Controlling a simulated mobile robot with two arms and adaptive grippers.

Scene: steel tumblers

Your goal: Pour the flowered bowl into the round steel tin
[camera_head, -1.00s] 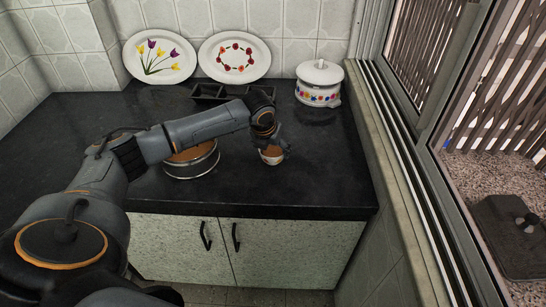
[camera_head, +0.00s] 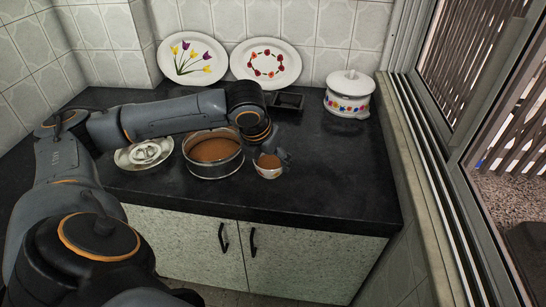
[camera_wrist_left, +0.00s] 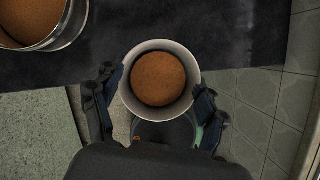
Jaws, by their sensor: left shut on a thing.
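The flowered bowl (camera_head: 269,172) is small and white and holds a brown fill. It is upright, just right of the tin in the head view. In the left wrist view the bowl (camera_wrist_left: 183,58) sits between the two fingers of my left gripper (camera_wrist_left: 155,98), which is shut on it. The round steel tin (camera_head: 214,168) stands on the dark counter and holds brown stuff too. Part of the tin (camera_wrist_left: 66,32) shows at the top left of the left wrist view. My right gripper is not in view.
A steel lid (camera_head: 128,158) lies left of the tin. A white flowered pot (camera_head: 348,105) stands at the back right. Two flowered plates (camera_head: 192,77) (camera_head: 243,66) lean on the wall, near a dark tray (camera_head: 290,101). The counter (camera_head: 340,175) right of the bowl is clear.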

